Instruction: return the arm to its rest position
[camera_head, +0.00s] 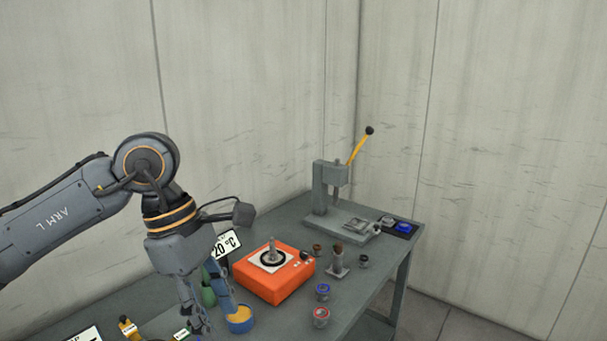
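My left arm (60,220), marked "ARM L", comes in from the left and bends down at its joint over the front left of the bench. My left gripper (212,318) points down, its fingers spread apart with a gap between them. Nothing is clearly held. The fingertips are close beside a blue cup with a yellow-orange top (240,320); I cannot tell whether they touch it. A green object (208,297) shows partly behind the fingers. My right gripper and arm are not in view.
The grey bench (345,305) carries an orange hotplate (275,275), a "20" display sign (226,243), a press with a yellow lever (332,185), and several small jars. Yellow-topped bottles (128,328) stand front left. Space above the bench at right is free.

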